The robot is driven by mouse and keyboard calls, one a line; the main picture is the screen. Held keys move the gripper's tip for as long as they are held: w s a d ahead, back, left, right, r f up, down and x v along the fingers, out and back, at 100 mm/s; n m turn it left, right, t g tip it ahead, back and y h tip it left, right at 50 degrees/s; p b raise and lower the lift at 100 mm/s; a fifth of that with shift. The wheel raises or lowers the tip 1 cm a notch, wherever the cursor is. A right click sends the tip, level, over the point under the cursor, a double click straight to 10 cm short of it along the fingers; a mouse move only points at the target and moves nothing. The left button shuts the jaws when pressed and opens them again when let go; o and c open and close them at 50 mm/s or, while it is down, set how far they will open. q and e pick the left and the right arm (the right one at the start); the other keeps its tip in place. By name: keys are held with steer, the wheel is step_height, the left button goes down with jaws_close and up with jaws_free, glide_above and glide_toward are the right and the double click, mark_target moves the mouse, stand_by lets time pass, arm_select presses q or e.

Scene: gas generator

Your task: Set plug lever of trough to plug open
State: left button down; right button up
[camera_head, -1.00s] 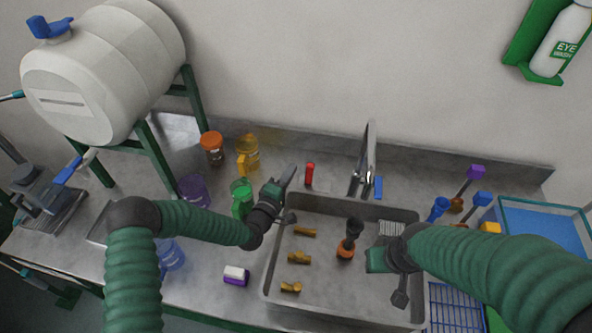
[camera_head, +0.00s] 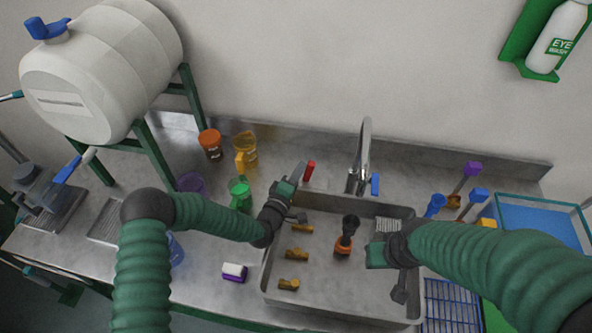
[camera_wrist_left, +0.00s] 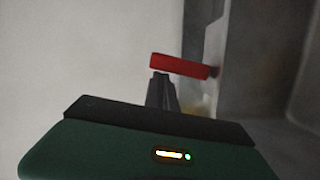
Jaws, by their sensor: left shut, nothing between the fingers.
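The red plug lever (camera_head: 309,171) stands on the steel counter behind the back rim of the trough (camera_head: 320,285). In the left wrist view the red lever (camera_wrist_left: 180,66) lies nearly level across the picture, just beyond the fingertips. My left gripper (camera_head: 299,170) is shut and empty, its fingertips just left of the lever. In the left wrist view the shut fingers (camera_wrist_left: 160,84) end at the lever's lower left part; I cannot tell whether they touch it. My right gripper (camera_head: 378,255) hangs over the right part of the trough, its fingers not clearly visible.
A faucet (camera_head: 363,155) with a blue handle (camera_head: 375,185) stands right of the lever. A green cup (camera_head: 240,195) and a yellow jug (camera_head: 245,150) stand to the left. Several brass fittings and a dark-and-orange tool (camera_head: 345,237) lie in the trough.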

mark_target(311, 169)
arm_select(q)
steer(key=shift+s+d+r+m, duration=0.15)
steer(key=shift+d+m, duration=0.55)
steer(key=shift+m, duration=0.1)
steer(key=d+m, duration=0.1)
steer(key=m+y, duration=0.1)
steer(key=shift+s+d+m+g+b, duration=0.2)
steer(key=shift+d+m+g+b, duration=0.15)
steer(key=shift+m+g, duration=0.05)
steer(key=shift+s+d+f+m+y+b, duration=0.15)
steer(key=shift+d+f+m+y+b, duration=0.25)
steer(key=shift+d+m, duration=0.35)
steer(key=shift+d+b, duration=0.25)
steer(key=shift+b, duration=0.05)
